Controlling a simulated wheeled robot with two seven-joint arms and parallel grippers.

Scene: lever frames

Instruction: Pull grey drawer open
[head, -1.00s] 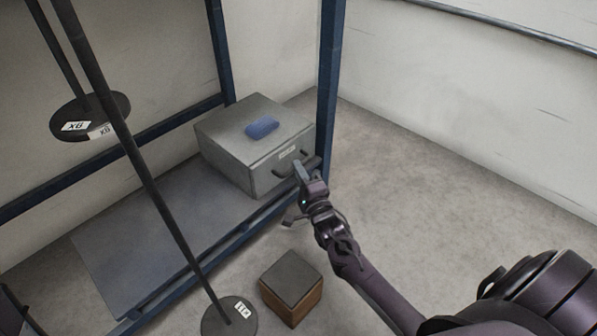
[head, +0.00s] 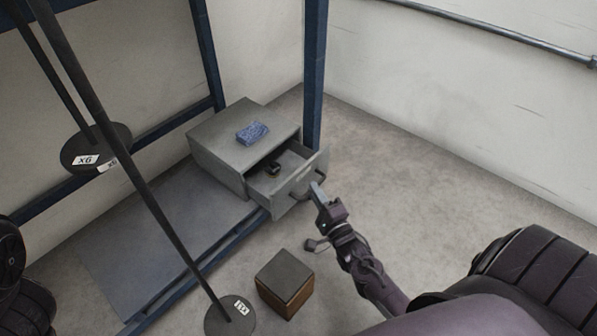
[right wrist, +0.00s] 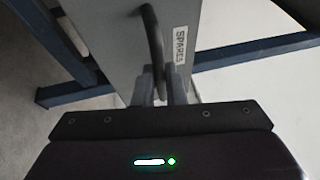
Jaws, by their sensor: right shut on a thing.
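The grey drawer (head: 299,181) stands part-way out of its grey cabinet (head: 221,140), with a small dark object (head: 273,168) visible inside. My right gripper (head: 318,188) is at the drawer front and shut on its dark bar handle. The right wrist view shows the handle (right wrist: 152,45) running between the two fingers (right wrist: 161,88), beside a label reading SPARES (right wrist: 180,46). A blue block (head: 252,132) lies on top of the cabinet. My left gripper is not in view.
The cabinet sits on the low shelf of a blue frame (head: 313,75). A wooden box with a dark top (head: 285,283) stands on the floor below. Dark rods carry round weights (head: 97,147) at the left. Floor at the right is clear.

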